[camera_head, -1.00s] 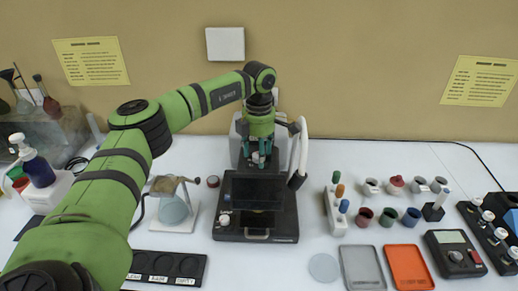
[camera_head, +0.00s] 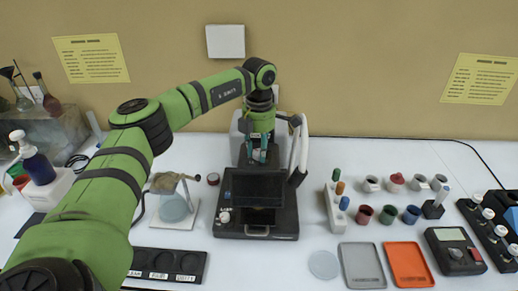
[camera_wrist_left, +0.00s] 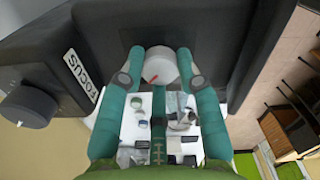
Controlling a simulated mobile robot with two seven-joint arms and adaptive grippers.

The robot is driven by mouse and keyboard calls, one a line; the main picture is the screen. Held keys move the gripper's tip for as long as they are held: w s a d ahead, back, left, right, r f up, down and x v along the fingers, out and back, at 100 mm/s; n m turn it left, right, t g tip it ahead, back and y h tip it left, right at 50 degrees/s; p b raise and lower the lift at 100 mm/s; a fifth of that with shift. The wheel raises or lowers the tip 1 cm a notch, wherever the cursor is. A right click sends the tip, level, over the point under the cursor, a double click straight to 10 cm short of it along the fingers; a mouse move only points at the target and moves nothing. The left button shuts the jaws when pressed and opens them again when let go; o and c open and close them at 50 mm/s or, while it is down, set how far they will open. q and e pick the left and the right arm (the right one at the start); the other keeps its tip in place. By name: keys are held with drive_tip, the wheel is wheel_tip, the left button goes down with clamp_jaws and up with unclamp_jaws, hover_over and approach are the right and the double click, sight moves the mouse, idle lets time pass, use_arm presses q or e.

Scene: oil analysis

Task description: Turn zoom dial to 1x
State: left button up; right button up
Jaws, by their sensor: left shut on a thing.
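My left gripper (camera_head: 260,154) hangs down over the top of a black-and-grey instrument (camera_head: 285,221) in the head view. A second grey knob (camera_wrist_left: 26,106) sits at the left, beside a white label (camera_wrist_left: 81,76) reading FOCUS. My right gripper is not in view.
A white curved part (camera_head: 301,150) rises beside the gripper on the instrument's right. A glass vessel on a stand (camera_head: 175,206) is left of it. A rack with coloured-handled tools (camera_head: 334,211), small cups and two trays lie right.

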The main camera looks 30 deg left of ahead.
use_arm(q)
drive_tip(key=n, duration=0.3)
drive_tip(key=shift+f+n, duration=0.15)
drive_tip(key=shift+n, duration=0.25)
drive_tip(key=n, duration=0.5)
drive_tip(key=shift+b, duration=0.35)
drive_tip(key=n, duration=0.4)
drive_tip(key=shift+n, duration=0.4)
drive_tip(key=shift+s+n, duration=0.1)
drive_tip(key=shift+n, duration=2)
drive_tip(key=o, duration=1.1)
drive_tip(key=shift+o, duration=0.2)
